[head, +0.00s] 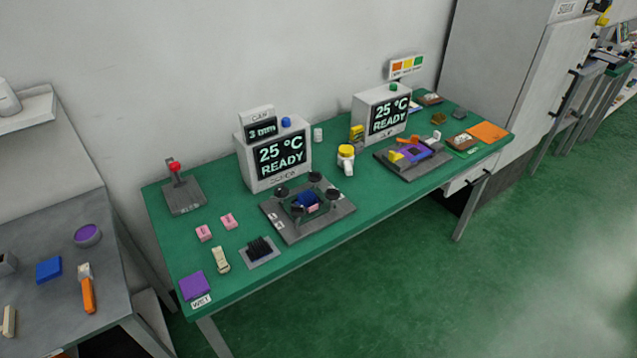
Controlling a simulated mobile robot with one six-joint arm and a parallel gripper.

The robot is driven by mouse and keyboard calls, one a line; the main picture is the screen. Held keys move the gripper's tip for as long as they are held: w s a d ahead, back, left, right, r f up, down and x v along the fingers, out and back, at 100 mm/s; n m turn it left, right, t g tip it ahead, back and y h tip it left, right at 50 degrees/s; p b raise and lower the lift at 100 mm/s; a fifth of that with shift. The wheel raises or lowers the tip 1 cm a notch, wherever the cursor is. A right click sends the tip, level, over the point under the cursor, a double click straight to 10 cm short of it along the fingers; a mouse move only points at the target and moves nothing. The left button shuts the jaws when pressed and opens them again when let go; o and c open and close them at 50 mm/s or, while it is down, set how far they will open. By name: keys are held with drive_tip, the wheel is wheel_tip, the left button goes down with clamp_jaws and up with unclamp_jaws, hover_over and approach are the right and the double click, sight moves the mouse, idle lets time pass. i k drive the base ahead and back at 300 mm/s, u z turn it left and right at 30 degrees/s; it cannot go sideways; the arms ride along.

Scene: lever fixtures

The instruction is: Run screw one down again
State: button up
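A grey plate fixture (330,222) lies on the green bench top, in front of a white box reading "25 °C READY" (281,157). Several black round knobs stand on it: one at the left (281,191), one at the back (315,177), one at the right (333,194) and one at the front (296,211). A blue block (306,199) sits among them with a small pink piece (313,208) at its front. Small labels on the plate are too small to read, so I cannot tell which knob is screw one or how far down any is. My gripper is not in view.
A red-knobbed lever (174,168) stands at the bench's back left. Pink blocks (204,233), a black finned block (260,249) and a purple pad (194,285) lie at the left. A yellow-capped bottle (346,158) stands right of the fixture, before a second fixture (413,157).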

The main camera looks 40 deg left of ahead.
sight(281, 192)
drive_tip(key=z, duration=0.4)
drive_tip(key=i, duration=0.25)
drive_tip(key=u, duration=2.4)
drive_tip(key=i, duration=0.1)
drive_tip(key=u, duration=3.45)
drive_tip(key=i, duration=0.1)
drive_tip(key=z, duration=2.4)
